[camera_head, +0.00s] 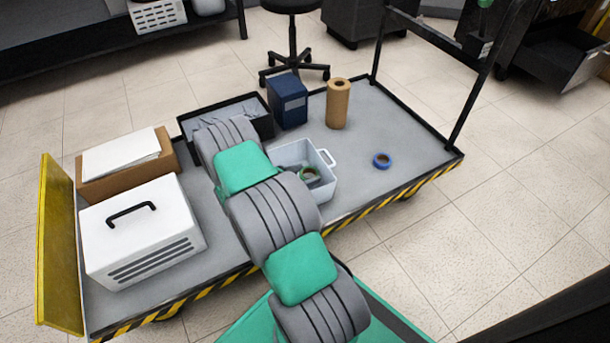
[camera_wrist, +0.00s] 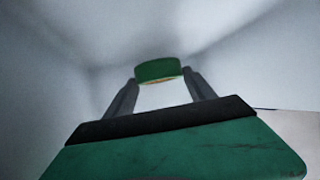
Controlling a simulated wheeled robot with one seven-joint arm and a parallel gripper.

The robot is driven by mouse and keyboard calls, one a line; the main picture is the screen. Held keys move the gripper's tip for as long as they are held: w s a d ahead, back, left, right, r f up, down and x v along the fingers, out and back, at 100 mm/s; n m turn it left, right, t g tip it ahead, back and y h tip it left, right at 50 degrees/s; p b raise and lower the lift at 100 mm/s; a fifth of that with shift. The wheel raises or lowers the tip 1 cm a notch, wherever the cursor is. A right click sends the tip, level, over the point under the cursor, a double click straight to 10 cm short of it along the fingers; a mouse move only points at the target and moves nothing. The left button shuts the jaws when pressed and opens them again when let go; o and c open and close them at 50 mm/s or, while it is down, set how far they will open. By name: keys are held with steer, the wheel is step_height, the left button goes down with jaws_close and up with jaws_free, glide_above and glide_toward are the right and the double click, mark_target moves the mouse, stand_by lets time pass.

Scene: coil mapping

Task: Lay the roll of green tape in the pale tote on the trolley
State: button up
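The roll of green tape (camera_head: 311,174) shows inside the pale tote (camera_head: 328,185) on the trolley (camera_head: 412,160). In the wrist view the roll (camera_wrist: 158,69) sits between the tips of my gripper (camera_wrist: 162,78), with one finger against each side. My gripper is shut on the roll, down inside the tote with pale walls around it. In the head view my arm hides most of the gripper and the tote's left part. I cannot tell whether the roll touches the tote's floor.
A blue tape roll (camera_head: 382,160) lies on the trolley right of the tote. A brown paper roll (camera_head: 338,104), a blue box (camera_head: 287,101) and a black tray (camera_head: 186,126) stand behind. A white case (camera_head: 140,232) and a cardboard box (camera_head: 127,183) stand left.

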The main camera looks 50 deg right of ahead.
steer(key=o, duration=0.4)
steer(key=shift+r, duration=0.2)
steer(key=shift+a+r+p, duration=0.2)
steer(key=shift+r+p, duration=0.25)
steer(key=shift+p, duration=0.1)
steer(key=shift+a+r+p, duration=0.2)
steer(key=shift+r+p, duration=0.25)
steer(key=shift+p, duration=0.1)
steer(key=w+a+r+n+t+y+p, duration=0.1)
steer(key=a+r+n+y, duration=0.25)
steer(key=a+r, duration=0.55)
steer(key=a+r+n+y+p, duration=0.1)
steer(key=a+r+n+y, duration=0.25)
steer(key=a+r, duration=0.6)
steer(key=s+a+r+n+y, duration=0.1)
steer(key=s+a+r+n, duration=0.1)
steer(key=a, duration=0.4)
steer(key=s+a+r+n+y, duration=0.2)
steer(key=s+a+r+n, duration=0.1)
steer(key=s+a+n, duration=0.2)
steer(key=s+a+r+n+y, duration=0.2)
steer(key=s+a+r+n, duration=0.1)
steer(key=s+a, duration=0.2)
steer(key=shift+s+a+n+t, duration=0.1)
steer(key=shift+a+n+t, duration=0.2)
steer(key=shift+a, duration=1)
